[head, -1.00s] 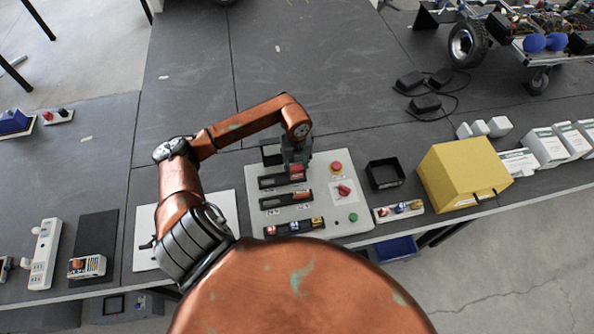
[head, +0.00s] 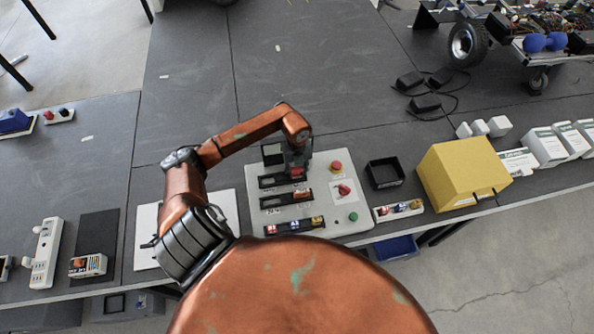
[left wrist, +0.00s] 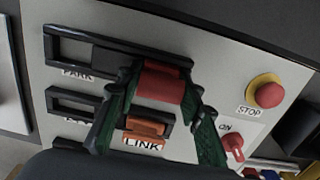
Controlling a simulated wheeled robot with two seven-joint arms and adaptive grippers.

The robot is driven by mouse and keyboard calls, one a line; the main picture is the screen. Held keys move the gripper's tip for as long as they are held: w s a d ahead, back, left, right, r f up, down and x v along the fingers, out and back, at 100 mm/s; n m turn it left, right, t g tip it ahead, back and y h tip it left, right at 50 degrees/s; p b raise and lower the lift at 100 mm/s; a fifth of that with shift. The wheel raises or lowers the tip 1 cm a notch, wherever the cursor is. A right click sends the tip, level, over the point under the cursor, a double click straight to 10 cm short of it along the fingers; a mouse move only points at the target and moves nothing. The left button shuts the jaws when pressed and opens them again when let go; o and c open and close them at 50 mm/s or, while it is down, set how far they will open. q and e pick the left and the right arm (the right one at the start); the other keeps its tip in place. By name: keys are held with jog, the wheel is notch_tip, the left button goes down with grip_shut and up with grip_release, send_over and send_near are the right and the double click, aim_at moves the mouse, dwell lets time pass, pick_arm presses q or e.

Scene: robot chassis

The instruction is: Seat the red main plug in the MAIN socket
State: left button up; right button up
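The red main plug (left wrist: 163,84) is between the fingertips of my left gripper (left wrist: 164,77), which is shut on it. It is at the right part of the panel's top slot, right of the empty part above the PARK label (left wrist: 77,73). I cannot tell how deep it sits, and the label below it is hidden. In the head view my left gripper (head: 297,163) points down over the top row of the light grey panel (head: 345,217), and only a little of the red plug (head: 297,172) shows. My right gripper is not in view.
Below the red plug is an orange plug (left wrist: 146,128) above the LINK label. Right of it are a red STOP button (left wrist: 269,95) and a red ON switch (left wrist: 233,146). A black open box (head: 385,173) and a yellow box (head: 462,172) stand right of the panel.

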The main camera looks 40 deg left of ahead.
aim_at(297, 168)
pick_arm(q)
jog(key=o, duration=0.4)
jog(key=shift+c, duration=0.2)
jog(key=shift+r, duration=0.15)
notch_tip(297, 168, up, 12)
jog(key=shift+b, duration=0.4)
